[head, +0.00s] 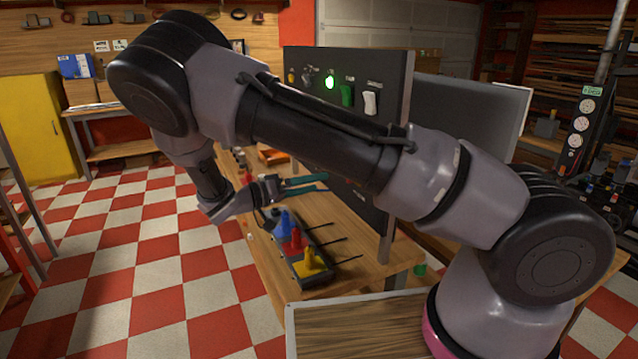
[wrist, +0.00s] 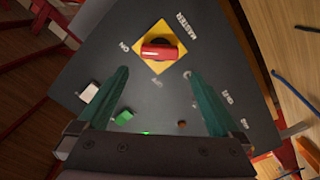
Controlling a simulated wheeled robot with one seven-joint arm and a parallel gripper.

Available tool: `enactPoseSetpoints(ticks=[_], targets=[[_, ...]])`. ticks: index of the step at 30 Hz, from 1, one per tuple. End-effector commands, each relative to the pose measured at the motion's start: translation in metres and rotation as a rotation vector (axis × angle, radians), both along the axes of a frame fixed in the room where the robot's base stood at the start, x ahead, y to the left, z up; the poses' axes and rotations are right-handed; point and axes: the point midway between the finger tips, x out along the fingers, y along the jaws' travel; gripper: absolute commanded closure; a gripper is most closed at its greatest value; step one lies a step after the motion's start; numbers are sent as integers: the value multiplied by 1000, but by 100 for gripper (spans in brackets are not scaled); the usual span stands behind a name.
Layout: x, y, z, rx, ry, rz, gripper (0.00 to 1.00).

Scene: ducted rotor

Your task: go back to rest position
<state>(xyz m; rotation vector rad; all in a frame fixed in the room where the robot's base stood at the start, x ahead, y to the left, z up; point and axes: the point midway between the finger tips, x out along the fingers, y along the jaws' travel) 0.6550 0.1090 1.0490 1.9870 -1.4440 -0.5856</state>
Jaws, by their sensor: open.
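My gripper (head: 318,183) is in front of the dark switch panel (head: 310,60), above the wooden workbench. In the wrist view its two teal fingers stand apart and the space between the fingertips (wrist: 158,78) is empty. Beyond them is a red master switch handle (wrist: 161,52) on a yellow diamond plate, with "MASTER" and "ON" lettering. The handle lies clear of both fingers. In the head view the master switch is hidden behind my arm.
The panel has a lit green lamp (head: 329,82), a green switch (head: 346,96) and a white switch (head: 370,103). A dark rack (head: 299,262) with blue, red and yellow pieces sits on the workbench below my gripper. Open checkered floor (head: 150,250) lies to the left.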

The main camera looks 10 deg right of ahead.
Motion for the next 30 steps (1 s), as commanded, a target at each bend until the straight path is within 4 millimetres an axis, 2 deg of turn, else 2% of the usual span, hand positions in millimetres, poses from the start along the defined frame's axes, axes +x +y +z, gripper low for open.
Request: enactPoseSetpoints(ticks=[7,11,14,21,30], targets=[[0,-1,1,6,4,-5,0],[-1,-16,6,67,60,-59,0],[-5,-38,16,181,153,-140,0],[-30,-89,48,573,402,-286,0],[-64,-123,103,1049,541,-245,0]])
